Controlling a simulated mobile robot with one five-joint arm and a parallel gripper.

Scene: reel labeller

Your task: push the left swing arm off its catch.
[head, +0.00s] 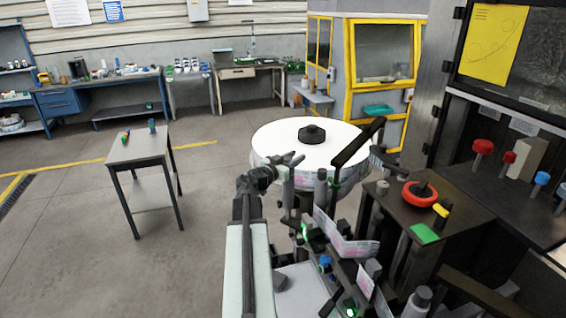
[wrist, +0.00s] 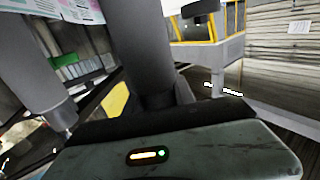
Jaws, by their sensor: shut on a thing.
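The labeller carries a large white reel (head: 285,158) with a black hub (head: 312,133). A black bar (head: 358,143) slants over the reel's right edge. My gripper (head: 285,163) is at the reel's front left edge, beside a grey roller (head: 288,187). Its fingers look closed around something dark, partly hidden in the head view. In the wrist view, a dark grey cylinder (wrist: 145,50) stands close in front of the gripper. Which part is the left swing arm, and how its catch sits, I cannot tell.
Rollers, brackets and a label strip (head: 345,240) crowd the area right of my arm.

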